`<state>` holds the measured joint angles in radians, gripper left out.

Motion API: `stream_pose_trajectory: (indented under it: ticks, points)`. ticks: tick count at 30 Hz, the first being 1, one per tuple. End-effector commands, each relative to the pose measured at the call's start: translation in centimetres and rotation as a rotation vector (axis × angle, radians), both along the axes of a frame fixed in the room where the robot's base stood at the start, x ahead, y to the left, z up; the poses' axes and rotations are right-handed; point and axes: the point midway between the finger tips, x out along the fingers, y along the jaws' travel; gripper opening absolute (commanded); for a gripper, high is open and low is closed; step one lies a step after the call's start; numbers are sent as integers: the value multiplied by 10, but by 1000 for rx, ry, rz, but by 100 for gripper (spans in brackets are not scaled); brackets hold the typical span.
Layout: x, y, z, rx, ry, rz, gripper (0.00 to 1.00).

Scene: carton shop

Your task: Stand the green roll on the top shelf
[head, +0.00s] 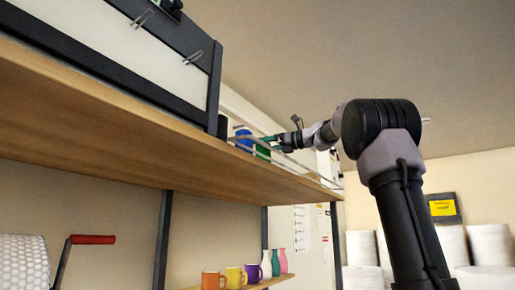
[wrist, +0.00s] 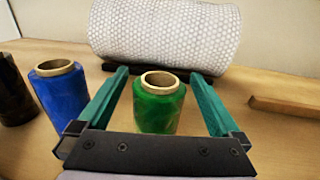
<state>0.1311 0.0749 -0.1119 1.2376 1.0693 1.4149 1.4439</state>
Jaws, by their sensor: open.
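The green roll (wrist: 158,108) stands upright on a wooden shelf (wrist: 270,135), its open core facing up. In the wrist view it is between the two teal fingers of my gripper (wrist: 162,85), with a gap on both sides. The gripper is open. In the head view my gripper (head: 271,140) reaches over the high wooden shelf (head: 130,120), and the green roll (head: 263,150) shows beside it, partly hidden by the shelf's rail.
A blue roll (wrist: 62,98) stands just left of the left finger, with a dark roll (wrist: 14,95) farther left. A bubble-wrap roll (wrist: 165,35) lies behind. A wooden strip (wrist: 285,107) is at right. Mugs (head: 232,277) stand on a lower shelf.

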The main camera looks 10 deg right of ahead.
Motion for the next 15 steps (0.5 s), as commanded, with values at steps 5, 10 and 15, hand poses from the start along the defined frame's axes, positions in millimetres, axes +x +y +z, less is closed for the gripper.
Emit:
stream_pose_trajectory:
  ticks: [5,10,15]
  points:
    - [-24,-33,1,1,-1,-4,100]
    - [-44,-61,0,1,-1,-4,100]
    - [-56,-77,0,1,-1,-1,100]
